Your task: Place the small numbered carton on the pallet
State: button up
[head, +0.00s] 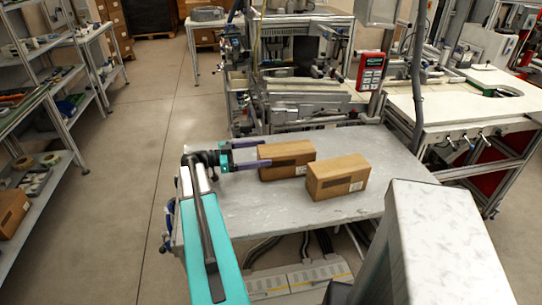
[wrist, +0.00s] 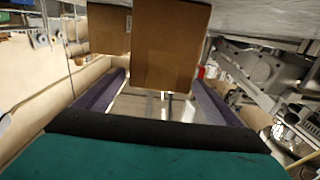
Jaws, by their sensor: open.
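Two brown cartons stand on the grey table (head: 215,213). The rear-left carton (head: 286,152) is beside my gripper (head: 260,154). The front-right carton (head: 337,169) stands apart from my gripper. Each has a dark band and a small pale label on its front. The print is too small to read, so I cannot tell which is the numbered carton. My gripper is open, its purple fingers pointing at the rear-left carton's left end. In the wrist view this carton (wrist: 170,48) is ahead between the fingers (wrist: 160,78), and the other (wrist: 108,28) is partly behind it. I cannot make out the pallet.
A grey machine (head: 310,98) stands behind the table, with a red control panel (head: 371,72) on its right. A grey upright (head: 417,70) rises at the table's back right. Shelves (head: 35,75) stand at the left. The table's front left is clear.

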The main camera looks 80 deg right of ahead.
aim_at(267, 153)
jog(key=shift+b+v, duration=0.3)
jog(key=shift+v, duration=1.25)
jog(key=shift+o, duration=0.5)
jog(key=shift+w, duration=0.1)
jog(key=b+v, duration=0.2)
jog(key=shift+w+a+f+b, duration=0.15)
jog(key=shift+f+b, duration=0.15)
jog(key=shift+b, duration=0.05)
jog(key=shift+p+x, duration=1.15)
jog(key=shift+x, duration=3.2)
